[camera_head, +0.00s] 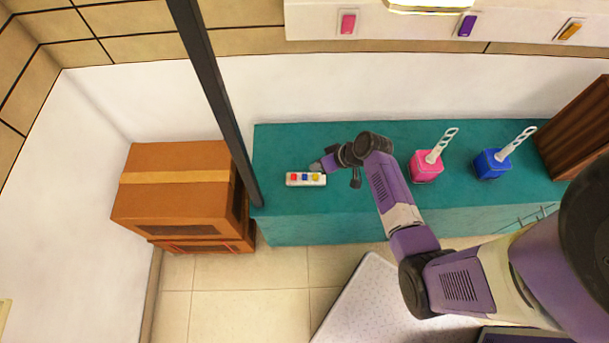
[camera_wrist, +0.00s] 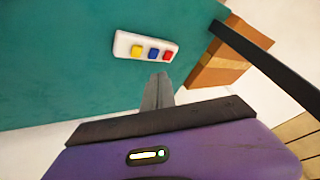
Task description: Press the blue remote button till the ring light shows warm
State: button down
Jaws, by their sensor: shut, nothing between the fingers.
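The white remote (camera_head: 292,183) lies on the teal cabinet top, with a red, a blue and a yellow button in a row. The blue button (camera_head: 305,177) is in the middle; it also shows in the wrist view (camera_wrist: 153,53). My gripper (camera_head: 317,167) is shut and empty, just behind the remote's right half. In the wrist view its fingertips (camera_wrist: 160,77) appear just short of the remote, below the blue and red buttons, apart from them. A lit, gold-edged lamp (camera_head: 430,6), perhaps the ring light, is cut off at the top edge; its glow looks whitish to pale yellow.
A pink pot (camera_head: 426,168) and a blue pot (camera_head: 492,165) with white handles stand right of my arm on the cabinet (camera_head: 285,143). Cardboard boxes (camera_head: 175,205) and a dark post (camera_head: 215,90) are at left. Pink, purple and orange switches are on the wall.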

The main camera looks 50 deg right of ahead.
aim_at(307, 177)
jog(key=w+r+m+t, duration=0.1)
jog(key=w+a+r+t, duration=0.1)
jog(key=w+r, duration=0.1)
jog(key=shift+r+m+y, duration=0.25)
jog(key=shift+m+y, duration=0.15)
jog(key=shift+f, duration=0.15)
notch_tip(307, 177, down, 9)
jog(key=b, duration=0.7)
jog(key=shift+b, duration=0.3)
dwell(1.4)
jog(key=shift+f+b, duration=0.25)
jog(key=shift+b, duration=0.2)
jog(key=shift+f+b, duration=0.4)
jog(key=shift+f, duration=0.05)
dwell(0.7)
jog(key=shift+r, duration=0.1)
jog(key=shift+a+r+p, duration=0.1)
jog(key=shift+r+p, duration=0.6)
jog(key=shift+r, duration=0.1)
